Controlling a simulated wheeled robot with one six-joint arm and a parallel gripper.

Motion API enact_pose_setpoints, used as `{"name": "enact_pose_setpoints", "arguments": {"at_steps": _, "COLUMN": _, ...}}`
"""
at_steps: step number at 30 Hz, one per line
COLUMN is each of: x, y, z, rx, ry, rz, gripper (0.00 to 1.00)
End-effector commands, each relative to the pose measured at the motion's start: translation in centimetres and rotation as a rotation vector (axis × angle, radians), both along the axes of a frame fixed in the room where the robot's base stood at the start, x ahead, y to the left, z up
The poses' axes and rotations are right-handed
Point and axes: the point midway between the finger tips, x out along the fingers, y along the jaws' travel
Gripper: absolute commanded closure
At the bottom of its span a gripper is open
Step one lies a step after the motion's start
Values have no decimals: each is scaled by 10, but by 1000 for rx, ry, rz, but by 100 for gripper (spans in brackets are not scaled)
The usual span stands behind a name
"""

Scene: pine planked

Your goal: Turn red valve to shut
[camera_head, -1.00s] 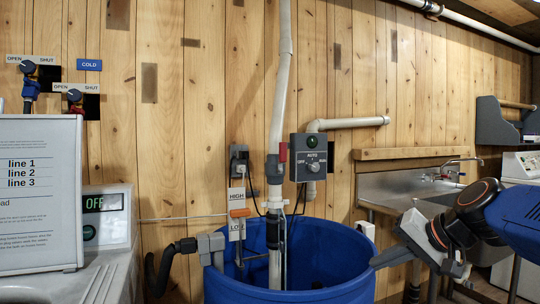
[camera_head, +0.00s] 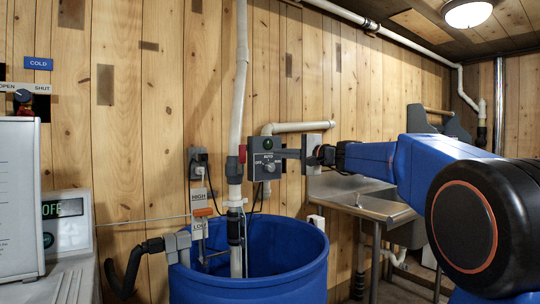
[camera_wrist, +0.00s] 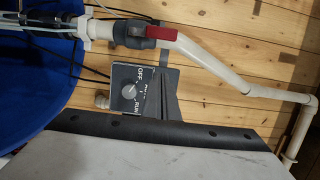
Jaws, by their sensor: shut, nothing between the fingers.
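A small valve with a red body (camera_head: 23,109) and a dark knob is on the wall at the far left, under an OPEN/SHUT plate (camera_head: 25,88). The white sheet partly hides it, and its knob mark is too small to read surely. A red lever (camera_head: 242,153) sits on the white vertical pipe; it also shows in the wrist view (camera_wrist: 190,32). My gripper (camera_head: 285,153) is shut and empty, its tips in front of the right part of the grey AUTO/OFF/RUN switch box (camera_head: 258,165). In the wrist view, the fingers (camera_wrist: 164,75) overlap the box; contact cannot be told.
A blue barrel (camera_head: 300,262) stands below the box, with pipes and cables. A white information board (camera_head: 20,200) and a machine with an OFF display (camera_head: 64,208) are at left. A steel sink (camera_head: 345,190) is at right, beneath my arm.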

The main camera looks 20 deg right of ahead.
Motion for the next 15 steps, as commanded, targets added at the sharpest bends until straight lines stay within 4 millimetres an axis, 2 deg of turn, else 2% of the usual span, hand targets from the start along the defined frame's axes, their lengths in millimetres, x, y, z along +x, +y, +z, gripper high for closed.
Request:
{"name": "enact_pose_setpoints", "arguments": {"at_steps": 12, "x": 62, "y": 40, "z": -1, "rx": -2, "ry": 1, "rz": 3, "gripper": 100}}
{"name": "enact_pose_setpoints", "arguments": {"at_steps": 15, "x": 71, "y": 50, "z": 0, "rx": -2, "ry": 0, "rz": 3, "gripper": 100}}
